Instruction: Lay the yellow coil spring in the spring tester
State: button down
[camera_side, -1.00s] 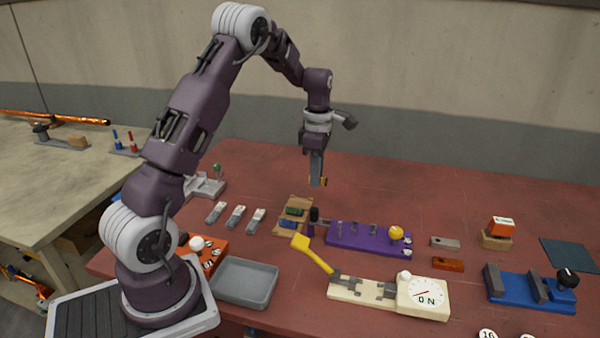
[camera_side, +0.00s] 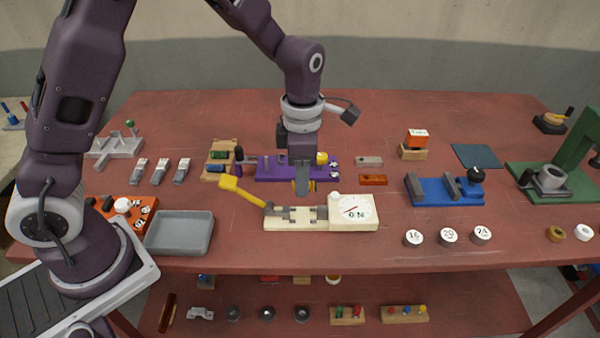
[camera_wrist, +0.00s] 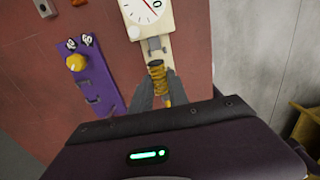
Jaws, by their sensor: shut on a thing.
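The spring tester (camera_side: 279,225) has a cream base, a white dial (camera_side: 354,208), grey jaw blocks and a yellow lever (camera_side: 243,191) raised to the left. In the side view the spring is just above and behind the tester's grey blocks. Its exact height over them is hard to tell. The tester (camera_wrist: 167,21) is partly hidden behind the gripper in the wrist view.
The purple fixture (camera_side: 265,170) with a yellow knob stands behind the tester. A grey tray (camera_side: 179,246) is at left, a blue vise (camera_side: 445,198) at right. White numbered weights (camera_side: 448,236) lie near the front edge. Bare table lies in front of the tester.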

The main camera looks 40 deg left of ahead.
send_over(302, 216)
jog(key=shift+f, duration=2.95)
jog(key=shift+f, duration=1.1)
jog(key=c, duration=1.2)
grip_release()
notch_tip(302, 216, up, 7)
jog(key=shift+r, duration=0.1)
